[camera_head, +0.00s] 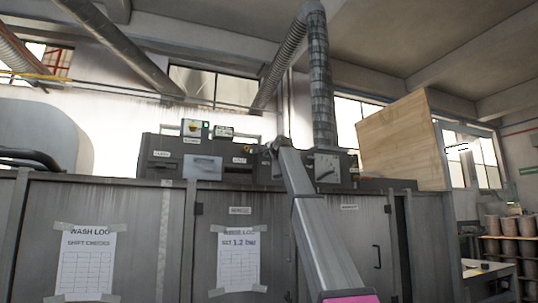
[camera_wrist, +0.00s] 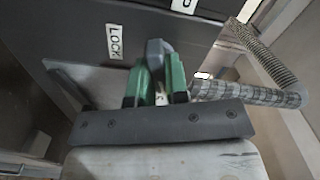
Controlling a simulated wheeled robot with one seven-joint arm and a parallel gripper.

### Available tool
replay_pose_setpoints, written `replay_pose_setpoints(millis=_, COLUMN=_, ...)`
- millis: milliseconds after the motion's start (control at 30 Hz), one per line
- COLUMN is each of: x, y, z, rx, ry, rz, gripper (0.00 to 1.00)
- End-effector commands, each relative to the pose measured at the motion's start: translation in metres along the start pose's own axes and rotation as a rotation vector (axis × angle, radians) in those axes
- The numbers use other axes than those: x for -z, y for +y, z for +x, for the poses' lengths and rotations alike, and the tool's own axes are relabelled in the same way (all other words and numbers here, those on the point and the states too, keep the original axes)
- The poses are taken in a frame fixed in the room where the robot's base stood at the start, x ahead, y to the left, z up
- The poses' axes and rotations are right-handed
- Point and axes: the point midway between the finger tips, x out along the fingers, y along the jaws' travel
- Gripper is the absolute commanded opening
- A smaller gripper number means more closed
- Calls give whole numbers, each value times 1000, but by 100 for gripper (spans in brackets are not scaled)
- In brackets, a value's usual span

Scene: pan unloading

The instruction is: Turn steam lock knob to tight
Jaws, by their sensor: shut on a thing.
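A grey knob (camera_wrist: 155,48), apparently the steam lock knob, stands out from the dark panel beside a white label reading LOCK (camera_wrist: 114,42) in the wrist view. My gripper (camera_wrist: 155,78) has green fingers, one on each side of the knob, and is shut on it. The fingers hide the knob's lower part. I cannot read from these views how far the knob is turned. In the head view my arm reaches up to the control panel (camera_head: 165,162), and its end covers the knob there.
Below the panel are dark cabinet doors with taped sheets, one a wash log (camera_head: 85,262). A ribbed duct (camera_head: 320,75) rises behind the panel, and a wooden box (camera_head: 400,145) stands at right.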

Motion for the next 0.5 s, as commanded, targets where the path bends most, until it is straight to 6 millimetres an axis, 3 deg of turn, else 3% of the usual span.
replay_pose_setpoints(millis=500, x=0, y=2, z=0, rx=-1, ry=0, rz=334, gripper=0)
